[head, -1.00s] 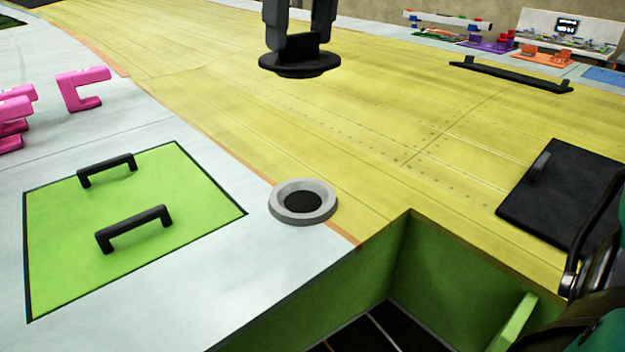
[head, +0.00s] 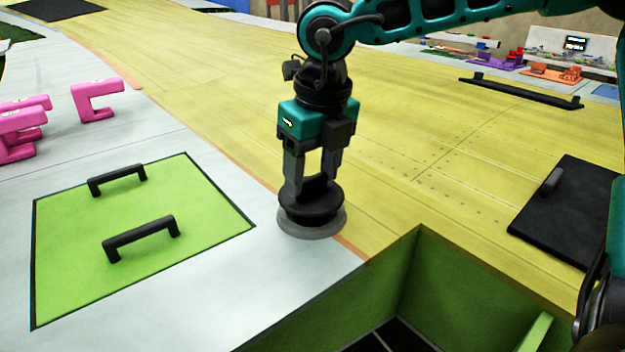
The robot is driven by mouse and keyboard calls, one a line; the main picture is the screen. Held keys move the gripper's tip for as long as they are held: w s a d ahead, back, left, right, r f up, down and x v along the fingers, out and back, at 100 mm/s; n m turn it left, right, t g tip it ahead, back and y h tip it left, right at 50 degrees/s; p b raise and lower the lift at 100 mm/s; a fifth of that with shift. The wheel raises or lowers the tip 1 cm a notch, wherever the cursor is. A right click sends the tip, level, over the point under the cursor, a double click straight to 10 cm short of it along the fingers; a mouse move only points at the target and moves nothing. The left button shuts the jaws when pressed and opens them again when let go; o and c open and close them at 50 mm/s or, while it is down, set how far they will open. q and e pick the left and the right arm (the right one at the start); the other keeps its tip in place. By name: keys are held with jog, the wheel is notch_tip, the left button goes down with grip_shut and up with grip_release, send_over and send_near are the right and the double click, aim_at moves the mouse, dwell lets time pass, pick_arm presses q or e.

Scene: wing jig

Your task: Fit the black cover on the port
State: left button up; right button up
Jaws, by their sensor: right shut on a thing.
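The black round cover (head: 311,208) is held by my right gripper (head: 314,182), which is shut on the knob on its top. The cover is right over the grey ring of the port (head: 312,230) and hides its dark opening. Only the ring's front and side rim shows below the cover. I cannot tell whether the cover is fully seated or slightly above the ring. My left gripper is not in view.
A green panel (head: 70,270) with two black handles lies left of the port. Pink clamps (head: 97,100) stand behind it. An open green-walled bay (head: 450,290) is at the front right. A black panel (head: 565,215) lies further right.

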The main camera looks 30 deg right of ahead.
aim_at(320, 199)
notch_tip(320, 199, down, 2)
jog(key=shift+f+b, duration=0.3)
jog(key=shift+b, duration=0.15)
jog(key=o, duration=1.2)
jog(key=shift+r, duration=0.1)
jog(key=shift+r+p, duration=0.5)
jog(key=shift+r, duration=0.15)
jog(key=r, duration=0.3)
jog(key=s+r, duration=0.1)
jog(key=r, duration=0.7)
jog(key=shift+s+d, duration=0.1)
jog(key=shift+s, duration=0.3)
